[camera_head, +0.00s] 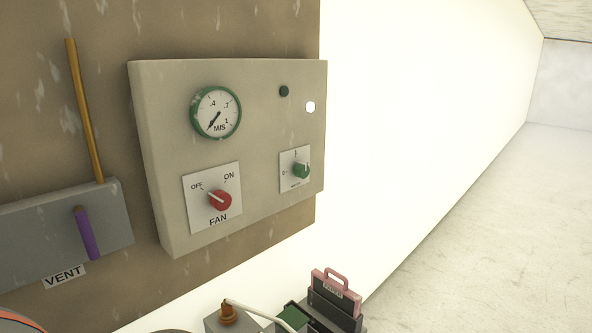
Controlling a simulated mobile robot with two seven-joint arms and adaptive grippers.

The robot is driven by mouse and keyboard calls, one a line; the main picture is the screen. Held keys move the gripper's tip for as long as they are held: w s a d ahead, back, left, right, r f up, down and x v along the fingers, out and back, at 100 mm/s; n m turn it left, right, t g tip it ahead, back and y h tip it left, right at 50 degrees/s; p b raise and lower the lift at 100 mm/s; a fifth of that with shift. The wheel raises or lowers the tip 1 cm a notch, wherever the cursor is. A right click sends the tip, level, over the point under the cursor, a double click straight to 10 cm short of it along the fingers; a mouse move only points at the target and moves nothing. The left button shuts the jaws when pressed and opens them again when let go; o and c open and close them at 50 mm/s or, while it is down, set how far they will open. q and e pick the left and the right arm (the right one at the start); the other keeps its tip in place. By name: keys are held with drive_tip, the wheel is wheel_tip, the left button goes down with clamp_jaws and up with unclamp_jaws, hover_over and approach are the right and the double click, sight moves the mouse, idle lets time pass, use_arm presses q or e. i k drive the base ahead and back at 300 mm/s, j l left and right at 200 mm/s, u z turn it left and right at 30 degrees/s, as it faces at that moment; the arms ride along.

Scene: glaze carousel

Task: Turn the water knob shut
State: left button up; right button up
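The small green knob (301,171) sits on a white plate (285,182) at the right of the beige control panel (245,160). The plate shows a 0 on the left and a mark at the top; its lower lettering is too small to read. The knob's pointer does not seem to be at the 0, but its exact setting is hard to tell. Neither of my grippers shows in the head view, and nothing touches the knob.
A red FAN knob (221,201) points toward OFF. Above are a round M/S gauge (216,112), a dark button (284,91) and a white lamp (310,107). A purple VENT lever (88,235) is at left. A pink-handled dark case (336,297) stands below. Space before the panel looks clear.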

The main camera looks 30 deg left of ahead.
sight(301, 170)
drive_tip(key=i+l, duration=0.7)
drive_tip(key=i, duration=0.2)
drive_tip(key=i+l, duration=0.7)
drive_tip(key=i, duration=0.15)
drive_tip(key=j+u, duration=0.05)
